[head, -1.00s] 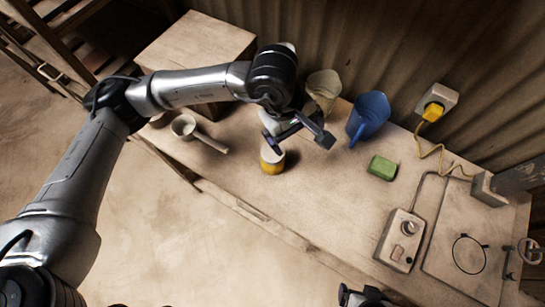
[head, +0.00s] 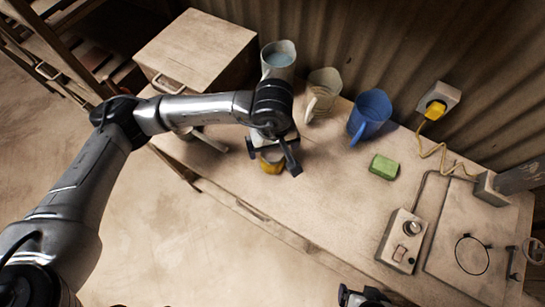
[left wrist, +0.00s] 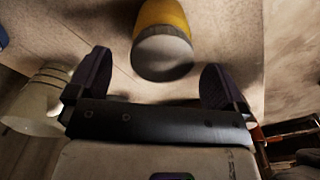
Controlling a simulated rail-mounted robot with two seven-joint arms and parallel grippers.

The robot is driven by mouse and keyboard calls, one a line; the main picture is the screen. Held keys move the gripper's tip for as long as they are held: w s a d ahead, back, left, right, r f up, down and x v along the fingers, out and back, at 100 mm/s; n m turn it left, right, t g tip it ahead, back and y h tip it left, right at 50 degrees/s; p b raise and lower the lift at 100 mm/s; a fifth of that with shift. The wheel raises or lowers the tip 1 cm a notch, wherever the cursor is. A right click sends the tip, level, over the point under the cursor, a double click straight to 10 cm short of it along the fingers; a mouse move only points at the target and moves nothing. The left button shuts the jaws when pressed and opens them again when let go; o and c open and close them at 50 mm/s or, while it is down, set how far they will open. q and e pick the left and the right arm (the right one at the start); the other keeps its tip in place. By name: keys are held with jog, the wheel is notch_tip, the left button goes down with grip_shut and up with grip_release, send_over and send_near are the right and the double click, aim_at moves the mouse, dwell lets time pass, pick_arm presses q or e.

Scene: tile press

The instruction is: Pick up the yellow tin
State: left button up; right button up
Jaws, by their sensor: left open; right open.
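The yellow tin (head: 272,165) stands on the workbench near its front edge, partly hidden beneath my left gripper in the head view. In the left wrist view the tin (left wrist: 165,38) has a yellow side and a greyish end facing the gripper. My left gripper (head: 272,157) is open above the tin. In the left wrist view its two fingers (left wrist: 157,68) are spread wide, with the tin ahead of the gap between them and no finger closed on it. My right gripper (head: 363,297) shows only in part at the bottom edge of the head view, open.
A pale jug (head: 279,60), a cream jug (head: 323,88) and a blue jug (head: 371,112) stand along the back. A wooden box (head: 195,50) is at left. Bench space right of the tin is clear.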

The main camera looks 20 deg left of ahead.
pick_arm(q)
jog(key=shift+s+f+b, duration=0.15)
jog(key=shift+f+b, duration=0.2)
jog(key=shift+f, duration=2.5)
jog(key=c, duration=1.1)
